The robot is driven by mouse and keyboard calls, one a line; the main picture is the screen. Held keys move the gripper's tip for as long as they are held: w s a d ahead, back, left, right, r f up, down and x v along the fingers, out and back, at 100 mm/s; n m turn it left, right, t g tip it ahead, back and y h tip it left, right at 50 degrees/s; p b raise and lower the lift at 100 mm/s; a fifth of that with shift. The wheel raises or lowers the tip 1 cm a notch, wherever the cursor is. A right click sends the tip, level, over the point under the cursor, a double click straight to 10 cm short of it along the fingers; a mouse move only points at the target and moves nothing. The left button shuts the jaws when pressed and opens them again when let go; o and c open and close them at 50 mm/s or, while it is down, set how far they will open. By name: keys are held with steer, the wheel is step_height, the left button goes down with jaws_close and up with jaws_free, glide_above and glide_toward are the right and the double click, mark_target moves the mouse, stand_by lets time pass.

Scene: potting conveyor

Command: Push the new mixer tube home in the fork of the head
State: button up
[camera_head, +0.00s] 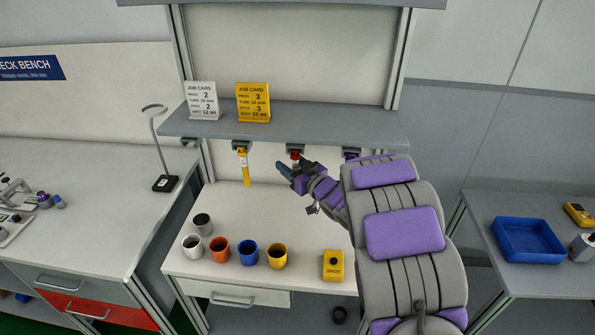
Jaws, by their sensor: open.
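Three dark heads hang under the grey shelf. A yellow tube (245,170) hangs upright from the left head (241,145). A red piece (295,155) shows at the middle head (295,148), just above and behind my gripper. A purple piece (352,153) shows at the right head, mostly hidden by my arm. My gripper (284,171) is open, its dark blue fingers pointing left, just below the middle head. I cannot tell which piece is the new mixer tube, how it sits in a fork, or whether my fingers touch anything.
Several cups stand on the white bench (225,285), among them an orange cup (219,249) and a blue cup (248,253). A yellow box (333,265) stands to their right. Two job cards, white (203,100) and yellow (253,102), stand on the shelf (320,118).

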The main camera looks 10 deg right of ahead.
steer(key=shift+d, duration=0.2)
steer(key=shift+c, duration=0.2)
steer(key=shift+w+a, duration=0.1)
jaws_close()
steer(key=shift+s, duration=0.2)
steer(key=shift+s+a+r, duration=0.1)
steer(key=shift+s+a, duration=0.1)
steer(key=shift+s, duration=0.4)
steer(key=shift+s+a+f, duration=0.1)
steer(key=shift+s+a, duration=0.15)
steer(key=shift+s, duration=0.4)
steer(key=shift+s+a+r, duration=0.1)
steer(key=shift+s+a, duration=0.1)
steer(key=shift+s, duration=0.4)
steer(key=shift+s+a, duration=0.1)
steer(key=shift+s, duration=0.2)
steer(key=shift+s+a, duration=0.25)
steer(key=shift+s, duration=0.35)
steer(key=shift+s+a, duration=0.2)
steer(key=shift+s, duration=0.4)
